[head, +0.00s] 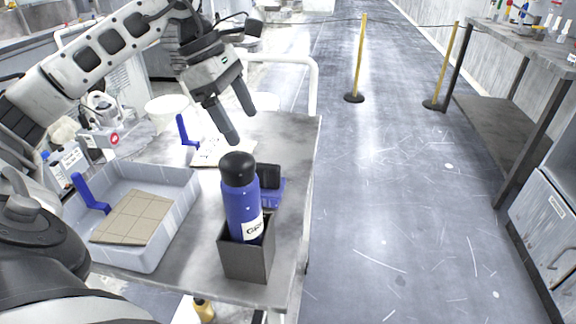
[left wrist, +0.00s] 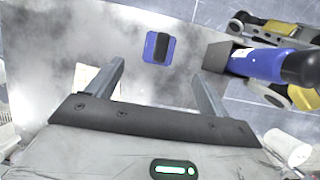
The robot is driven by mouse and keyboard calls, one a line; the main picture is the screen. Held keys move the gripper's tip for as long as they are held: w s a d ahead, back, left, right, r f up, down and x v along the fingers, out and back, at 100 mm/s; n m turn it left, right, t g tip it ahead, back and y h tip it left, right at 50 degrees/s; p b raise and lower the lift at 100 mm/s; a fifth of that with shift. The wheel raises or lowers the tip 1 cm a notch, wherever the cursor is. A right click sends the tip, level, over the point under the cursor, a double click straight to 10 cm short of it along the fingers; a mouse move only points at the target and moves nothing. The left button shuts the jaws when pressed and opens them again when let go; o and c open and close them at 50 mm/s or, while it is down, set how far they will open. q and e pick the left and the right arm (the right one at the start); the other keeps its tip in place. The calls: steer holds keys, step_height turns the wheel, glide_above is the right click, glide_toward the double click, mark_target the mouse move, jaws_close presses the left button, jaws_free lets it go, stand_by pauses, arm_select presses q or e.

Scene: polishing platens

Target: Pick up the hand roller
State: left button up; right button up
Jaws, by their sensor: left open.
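A small blue block with a black rounded part on top (head: 270,178) stands on the grey cart top, partly hidden behind the blue bottle; I cannot tell for sure that it is the hand roller. In the left wrist view the blue block (left wrist: 149,48) lies ahead of the fingertips, roughly centred between them. My left gripper (head: 238,122) is open and empty, above the cart and behind the bottle, pointing down. It also shows in the left wrist view (left wrist: 157,72), with clear space between its fingers. My right gripper is not in view.
A blue bottle with a black cap (head: 242,200) stands in a dark box (head: 246,262) near the block. A grey tray (head: 163,243) holds a tan tiled plate (head: 132,217) and a blue handle (head: 90,194). Another blue handle (head: 184,130) is behind. Open floor lies right.

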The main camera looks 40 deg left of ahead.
arm_select(q)
glide_toward(270, 182)
steer(key=x, duration=0.3)
steer(key=a+x, duration=0.1)
steer(key=x, duration=0.1)
steer(key=shift+w+d+f+b, duration=0.1)
steer(key=shift+w+f+b, duration=0.15)
steer(key=shift+w+b, duration=0.15)
steer(key=shift+a+x, duration=0.15)
steer(key=shift+x, duration=1.35)
steer(key=shift+a+x, duration=0.1)
steer(key=shift+x, duration=1.4)
steer(key=shift+f, duration=0.1)
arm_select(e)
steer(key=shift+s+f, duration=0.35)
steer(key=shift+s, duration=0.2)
arm_select(q)
steer(key=shift+c, duration=0.3)
steer(key=c, duration=1)
steer(key=shift+c, duration=1.3)
